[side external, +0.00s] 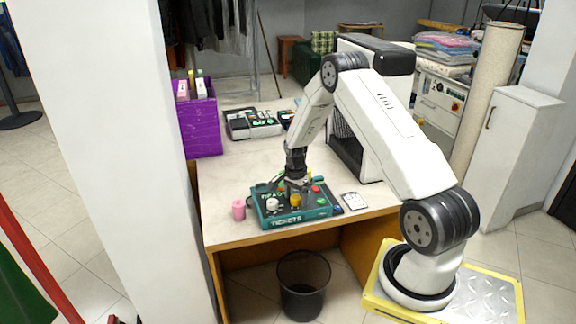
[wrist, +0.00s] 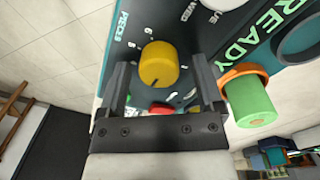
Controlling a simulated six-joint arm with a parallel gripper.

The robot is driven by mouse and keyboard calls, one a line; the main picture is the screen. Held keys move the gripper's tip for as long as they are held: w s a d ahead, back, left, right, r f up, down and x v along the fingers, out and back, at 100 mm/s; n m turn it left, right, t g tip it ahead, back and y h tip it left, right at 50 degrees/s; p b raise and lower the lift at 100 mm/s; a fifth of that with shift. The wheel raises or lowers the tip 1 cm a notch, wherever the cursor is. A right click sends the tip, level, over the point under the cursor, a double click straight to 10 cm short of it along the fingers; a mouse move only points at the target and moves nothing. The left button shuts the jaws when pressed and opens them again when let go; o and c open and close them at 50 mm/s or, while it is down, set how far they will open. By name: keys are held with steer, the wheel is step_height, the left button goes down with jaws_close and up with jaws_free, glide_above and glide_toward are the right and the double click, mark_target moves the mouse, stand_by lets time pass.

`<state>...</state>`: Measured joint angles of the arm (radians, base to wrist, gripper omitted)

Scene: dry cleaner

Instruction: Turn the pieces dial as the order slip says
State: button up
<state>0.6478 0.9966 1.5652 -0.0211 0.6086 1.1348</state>
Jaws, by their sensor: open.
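The yellow pieces dial (wrist: 158,64) is a round knob on a dark panel marked PIECES, with numbers around it in the wrist view. It also shows on the front of the teal ticket box (side external: 287,222) in the side view. My gripper (wrist: 160,70) is open, with one finger on each side of the dial and a visible gap at both sides. In the side view my gripper (side external: 296,180) points down just above the box. A small white slip (side external: 354,201) lies right of the box; its writing is too small to read.
A red button (wrist: 162,108) is near the dial, and a green peg (wrist: 250,100) in an orange ring stands right of my fingers. A pink cup (side external: 238,209) is left of the box.

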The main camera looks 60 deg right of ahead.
jaws_close()
steer(key=shift+n, duration=0.3)
steer(key=n, duration=0.4)
steer(key=shift+w, duration=0.1)
steer(key=n, duration=0.4)
steer(key=shift+n, duration=0.3)
steer(key=n, duration=0.4)
steer(key=shift+n+h, duration=0.3)
steer(key=n, duration=0.4)
